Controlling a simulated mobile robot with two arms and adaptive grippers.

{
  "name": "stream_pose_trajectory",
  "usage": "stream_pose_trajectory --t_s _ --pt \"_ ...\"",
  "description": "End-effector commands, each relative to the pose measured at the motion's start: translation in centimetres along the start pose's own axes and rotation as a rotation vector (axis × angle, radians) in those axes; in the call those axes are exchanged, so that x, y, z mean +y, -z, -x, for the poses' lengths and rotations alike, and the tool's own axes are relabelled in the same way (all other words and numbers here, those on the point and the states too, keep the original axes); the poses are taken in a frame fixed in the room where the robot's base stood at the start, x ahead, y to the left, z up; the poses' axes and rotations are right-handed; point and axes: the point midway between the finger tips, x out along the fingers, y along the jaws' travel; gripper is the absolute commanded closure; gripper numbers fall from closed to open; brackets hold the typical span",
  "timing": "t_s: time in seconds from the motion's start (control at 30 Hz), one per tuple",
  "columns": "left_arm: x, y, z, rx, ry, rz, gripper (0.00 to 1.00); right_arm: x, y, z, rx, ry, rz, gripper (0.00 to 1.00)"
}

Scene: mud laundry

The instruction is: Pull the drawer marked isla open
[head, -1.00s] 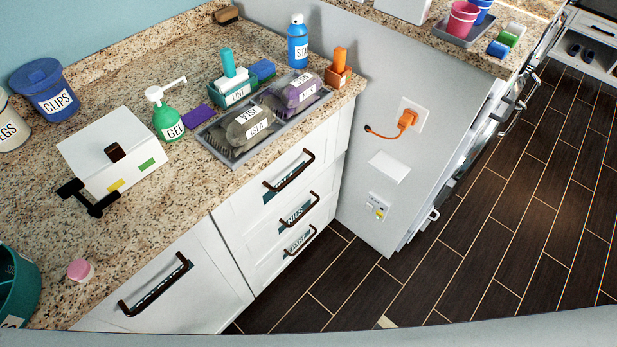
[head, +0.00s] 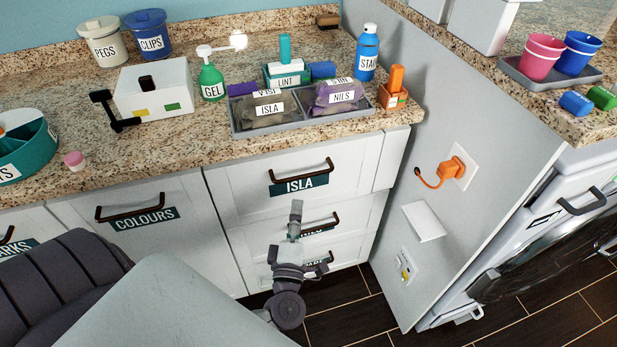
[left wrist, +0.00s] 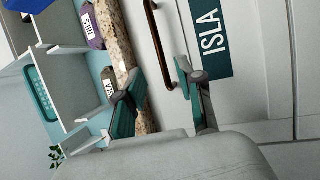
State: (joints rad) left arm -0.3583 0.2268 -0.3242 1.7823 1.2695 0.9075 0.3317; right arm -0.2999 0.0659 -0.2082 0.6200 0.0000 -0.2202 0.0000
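The drawer marked ISLA (head: 245,182) is the top one of a white column in the head view. Its front looks flush with the cabinet. Its dark bar handle (head: 302,175) sits above a teal ISLA label (head: 299,186). My left gripper (head: 296,212) is just below that label, in front of the drawers, and partly hides the middle drawer's label. In the left wrist view my left gripper (left wrist: 165,88) is open and empty, its teal-padded fingers apart. The handle (left wrist: 158,45) and the ISLA label (left wrist: 210,38) show just beyond the fingertips. My right gripper is not in view.
The middle drawer's handle (head: 322,221) and a lower drawer lie below. A COLOURS front (head: 170,235) is at left. The counter (head: 180,142) above holds a grey tray (head: 240,130) with labelled bundles. A grey side panel (head: 385,255) with an orange plug (head: 452,168) stands at right.

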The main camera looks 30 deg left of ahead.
Motion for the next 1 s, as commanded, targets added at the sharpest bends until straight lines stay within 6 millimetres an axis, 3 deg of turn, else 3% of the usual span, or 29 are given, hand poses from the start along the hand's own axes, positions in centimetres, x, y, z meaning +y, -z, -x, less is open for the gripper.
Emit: stream_pose_trajectory --t_s 0.2,0.43,0.6,0.9,1.0 --pt "0.2 0.0 -5.1 0.0 -0.004 -0.002 0.63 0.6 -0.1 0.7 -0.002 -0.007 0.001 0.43" --pt "0.1 0.0 -8.8 -0.001 -0.002 -0.004 0.63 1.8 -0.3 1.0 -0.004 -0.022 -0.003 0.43" --pt "0.0 -0.1 -10.1 -0.001 0.0 -0.002 0.63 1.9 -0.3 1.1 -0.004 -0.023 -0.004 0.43" --pt "-0.1 0.0 -10.3 -0.001 0.001 -0.003 0.63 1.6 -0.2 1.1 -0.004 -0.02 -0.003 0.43" --pt "-0.1 0.0 -10.3 -0.001 0.001 -0.003 0.76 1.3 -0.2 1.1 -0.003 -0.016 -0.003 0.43"
